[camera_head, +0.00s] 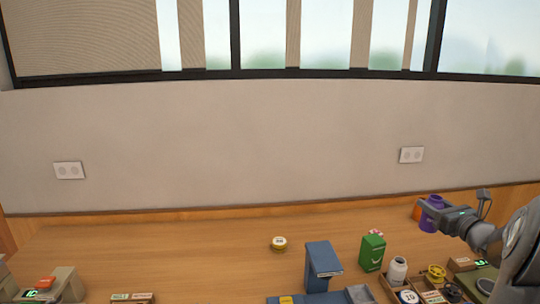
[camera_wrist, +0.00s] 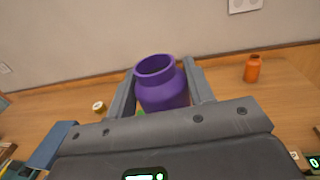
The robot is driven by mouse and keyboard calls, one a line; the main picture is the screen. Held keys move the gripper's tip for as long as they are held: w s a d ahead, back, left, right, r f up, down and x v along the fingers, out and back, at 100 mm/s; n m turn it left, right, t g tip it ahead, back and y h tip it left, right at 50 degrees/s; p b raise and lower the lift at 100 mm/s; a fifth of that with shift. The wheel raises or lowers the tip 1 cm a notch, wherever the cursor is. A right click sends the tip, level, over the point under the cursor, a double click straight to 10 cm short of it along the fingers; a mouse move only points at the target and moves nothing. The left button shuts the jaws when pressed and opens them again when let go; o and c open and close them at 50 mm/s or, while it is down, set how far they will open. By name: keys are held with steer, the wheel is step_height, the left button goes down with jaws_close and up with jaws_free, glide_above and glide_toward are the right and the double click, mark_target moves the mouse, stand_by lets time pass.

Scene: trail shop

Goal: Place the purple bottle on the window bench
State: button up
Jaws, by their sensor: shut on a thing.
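The purple bottle (camera_wrist: 162,88) is wide-mouthed and sits between the two fingers of my gripper (camera_wrist: 160,95) in the wrist view. My gripper is shut on it. In the head view, the purple bottle (camera_head: 431,214) shows at the right, partly covered by my gripper (camera_head: 440,213). I cannot tell whether its base touches the surface. A long wooden bench top (camera_head: 170,250) runs below the wall and the windows.
An orange bottle (camera_wrist: 252,68) stands right of the purple one. The left-middle stretch is clear.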

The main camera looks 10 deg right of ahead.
steer(key=w+a+r+h, duration=0.1)
steer(key=a+r, duration=0.7)
steer(key=a, duration=0.2)
steer(key=w+a+r, duration=0.2)
steer(key=a+r, duration=0.5)
steer(key=a, duration=0.3)
steer(key=s+a+f+m+h, duration=0.1)
steer(key=s+a, duration=0.1)
steer(key=a, duration=1.8)
steer(key=shift+d, duration=0.2)
